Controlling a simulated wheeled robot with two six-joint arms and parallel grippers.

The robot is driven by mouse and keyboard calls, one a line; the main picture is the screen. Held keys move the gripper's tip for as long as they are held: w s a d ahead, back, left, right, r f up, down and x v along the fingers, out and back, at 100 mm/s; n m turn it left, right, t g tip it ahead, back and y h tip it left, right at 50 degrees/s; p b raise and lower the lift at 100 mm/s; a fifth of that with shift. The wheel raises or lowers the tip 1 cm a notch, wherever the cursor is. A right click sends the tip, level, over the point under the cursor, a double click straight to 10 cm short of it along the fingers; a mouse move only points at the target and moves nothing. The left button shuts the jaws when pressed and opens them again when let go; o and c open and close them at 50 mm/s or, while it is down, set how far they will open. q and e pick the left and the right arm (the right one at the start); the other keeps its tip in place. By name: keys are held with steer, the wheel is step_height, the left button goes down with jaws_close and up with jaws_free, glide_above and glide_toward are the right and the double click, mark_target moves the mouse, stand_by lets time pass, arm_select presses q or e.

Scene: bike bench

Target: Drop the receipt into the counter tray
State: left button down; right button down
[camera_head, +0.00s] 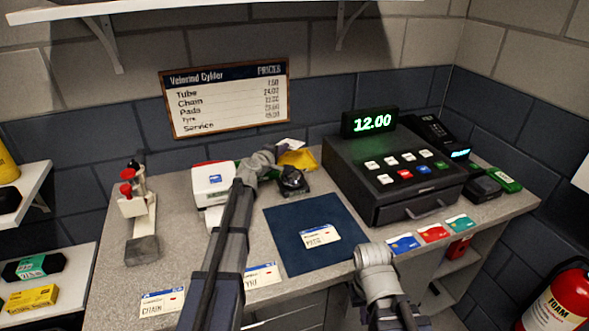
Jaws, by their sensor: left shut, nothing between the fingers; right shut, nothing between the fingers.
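I cannot make out a receipt for certain. A white slip (291,143) shows behind my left gripper (278,156), beside a yellow cloth-like item (300,160). A white box (212,178) with a blue label, perhaps a printer, stands left of my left arm, which partly covers its surroundings. No tray can be told for certain; a small dark item (292,182) sits just below my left gripper. My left gripper is shut and empty at the back of the counter. My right gripper (368,249) is shut and empty near the counter's front edge, right of the mat.
A dark blue mat (290,225) with a price card (320,236) lies mid-counter. A black cash register (392,176), its display reading 12.00, stands right. Coloured cards (432,233) lie before it. A clamp stand (139,215) is at left. More labelled cards (162,301) line the front edge.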

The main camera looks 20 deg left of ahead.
arm_select(q)
steer(key=shift+f, duration=0.6)
arm_select(e)
steer(key=shift+f, duration=0.55)
arm_select(q)
steer(key=c, duration=1.6)
jaws_free()
steer(key=c, duration=1.1)
jaws_free()
steer(key=shift+o, duration=0.2)
steer(key=shift+s+r, duration=0.1)
steer(key=p+v, duration=0.1)
steer(key=v, duration=0.6)
steer(key=shift+s, duration=0.3)
arm_select(e)
steer(key=shift+r, duration=0.8)
arm_select(q)
steer(key=shift+a+r, duration=0.1)
steer(key=shift+r, duration=0.1)
arm_select(e)
steer(key=shift+r, duration=0.1)
